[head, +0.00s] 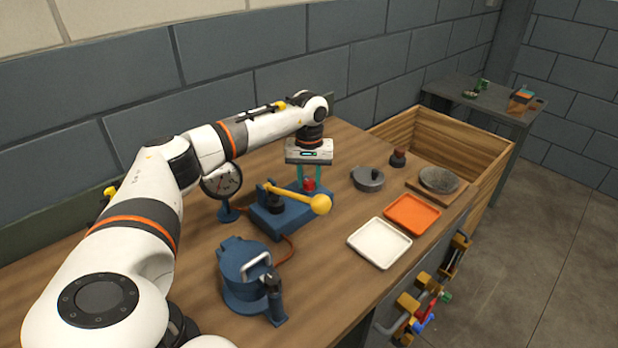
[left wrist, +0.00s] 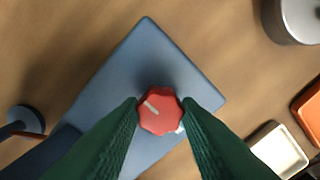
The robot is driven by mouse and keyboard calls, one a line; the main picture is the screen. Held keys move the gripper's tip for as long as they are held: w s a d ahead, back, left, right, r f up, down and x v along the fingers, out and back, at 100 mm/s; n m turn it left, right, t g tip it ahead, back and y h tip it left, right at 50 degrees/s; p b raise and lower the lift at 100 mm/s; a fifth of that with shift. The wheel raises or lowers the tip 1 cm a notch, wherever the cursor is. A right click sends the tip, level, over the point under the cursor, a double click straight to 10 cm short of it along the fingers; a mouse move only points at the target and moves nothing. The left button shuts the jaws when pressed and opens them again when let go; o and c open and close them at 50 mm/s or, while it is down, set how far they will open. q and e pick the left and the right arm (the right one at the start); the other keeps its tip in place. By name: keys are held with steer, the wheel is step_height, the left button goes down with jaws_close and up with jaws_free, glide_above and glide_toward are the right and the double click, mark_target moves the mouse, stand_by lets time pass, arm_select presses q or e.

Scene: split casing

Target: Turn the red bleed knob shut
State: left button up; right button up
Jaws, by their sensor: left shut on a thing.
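The red bleed knob (left wrist: 160,111) is an eight-sided knob with a pale mark pointing to its upper left in the left wrist view. It sits on the blue base (left wrist: 140,65) of a hand pump. In the head view the knob (head: 309,184) shows at the back right of the pump base (head: 270,222). My left gripper (head: 308,182) points straight down over it. Its two green fingers (left wrist: 160,108) are shut on the knob, one on each side. My right gripper is not in view.
The pump's yellow-ended lever (head: 320,204) reaches close in front of my left gripper. A round gauge (head: 221,181) stands to the left. A blue clamshell casing (head: 249,280) is nearer. A grey lidded pot (head: 368,179), white tray (head: 380,243) and orange tray (head: 412,214) lie to the right.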

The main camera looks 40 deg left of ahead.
mark_target(309, 181)
arm_select(q)
steer(key=o, duration=1)
steer(key=shift+r, duration=0.1)
steer(key=shift+c, duration=0.2)
step_height(309, 181, up, 12)
steer(key=b, duration=0.1)
